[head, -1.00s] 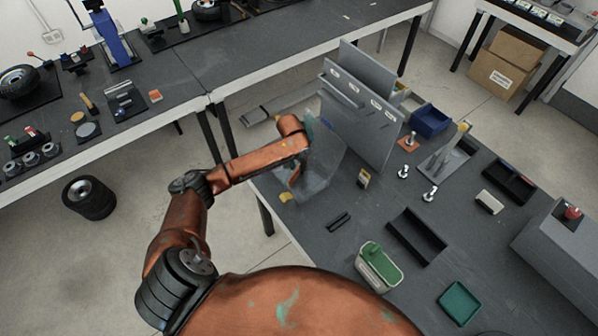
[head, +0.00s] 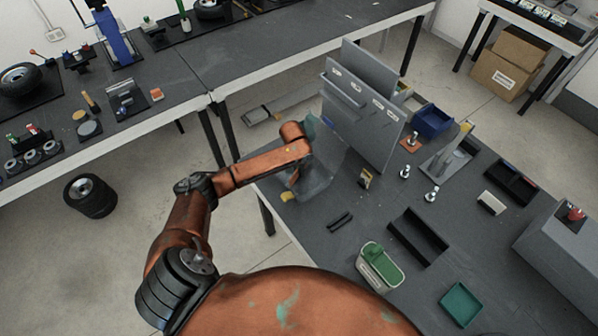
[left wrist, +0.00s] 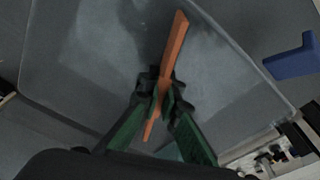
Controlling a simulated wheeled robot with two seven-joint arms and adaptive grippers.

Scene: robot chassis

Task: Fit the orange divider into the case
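The orange divider (left wrist: 177,42) is a thin flat strip. My left gripper (left wrist: 163,92) is shut on it, with the dark green fingers on either side, and both ends stick out. The clear case (left wrist: 85,55) lies beneath the gripper, and its rounded rim shows at the right. In the head view the see-through case (head: 328,178) stands near the table's left edge, with my left gripper (head: 295,172) over it, partly hidden by the arm. I cannot tell whether the divider touches the case. My right gripper is not in view.
A grey upright panel (head: 358,115) stands just behind the case. A blue piece (left wrist: 292,60) lies by the case's rim.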

